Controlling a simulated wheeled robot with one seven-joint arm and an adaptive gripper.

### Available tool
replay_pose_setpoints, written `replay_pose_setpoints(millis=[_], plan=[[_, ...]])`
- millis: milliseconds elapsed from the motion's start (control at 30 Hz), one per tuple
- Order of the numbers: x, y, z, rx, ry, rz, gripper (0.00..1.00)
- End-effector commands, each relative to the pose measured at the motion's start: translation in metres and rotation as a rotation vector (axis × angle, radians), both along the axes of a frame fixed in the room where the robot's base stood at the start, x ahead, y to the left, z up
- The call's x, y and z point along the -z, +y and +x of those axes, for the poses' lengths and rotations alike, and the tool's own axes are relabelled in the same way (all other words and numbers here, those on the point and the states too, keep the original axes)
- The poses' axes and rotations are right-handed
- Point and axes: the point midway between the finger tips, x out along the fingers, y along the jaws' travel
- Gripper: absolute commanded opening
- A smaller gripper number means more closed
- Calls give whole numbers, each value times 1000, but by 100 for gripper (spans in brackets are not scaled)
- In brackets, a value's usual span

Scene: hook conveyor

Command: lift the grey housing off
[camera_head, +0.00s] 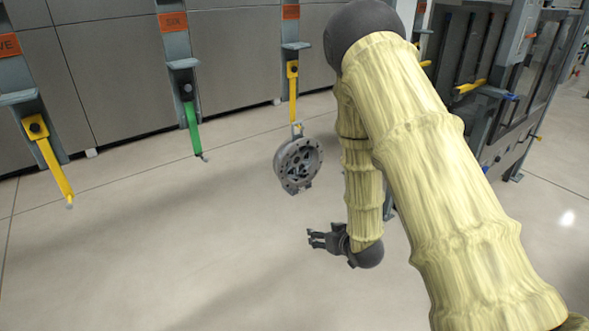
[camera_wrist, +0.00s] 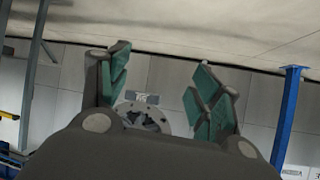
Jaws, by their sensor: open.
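The grey housing (camera_head: 299,164) is a round, flanged metal part with holes. It hangs from the lower end of a yellow hook (camera_head: 293,95) in the head view, clear of the floor. My gripper (camera_head: 313,239) is open and empty, below and a little right of the housing, apart from it. In the wrist view the housing (camera_wrist: 146,117) shows partly between the two green-padded fingers of my gripper (camera_wrist: 160,90). Its lower part is hidden behind the gripper body.
A green hook (camera_head: 193,128) and another yellow hook (camera_head: 50,160) hang empty to the left. Grey wall panels (camera_head: 120,75) stand behind. A dark frame with yellow and blue handles (camera_head: 490,90) stands at the right. The floor below the hooks is clear.

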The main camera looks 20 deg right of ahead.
Motion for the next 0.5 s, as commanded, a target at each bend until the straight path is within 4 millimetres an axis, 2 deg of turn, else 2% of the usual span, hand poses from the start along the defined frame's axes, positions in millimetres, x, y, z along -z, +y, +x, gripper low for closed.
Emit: replay_pose_setpoints(millis=[33, 100, 200, 300, 400, 500], plan=[[-32, -5, 28, -19, -85, 6, 64], [-78, -10, 59, -51, -195, 18, 64], [-141, -15, 92, -101, -332, 31, 64], [-196, -19, 112, -147, -439, 42, 64], [-235, -21, 123, -183, -513, 50, 64], [-259, -22, 128, -206, -555, 55, 64]])
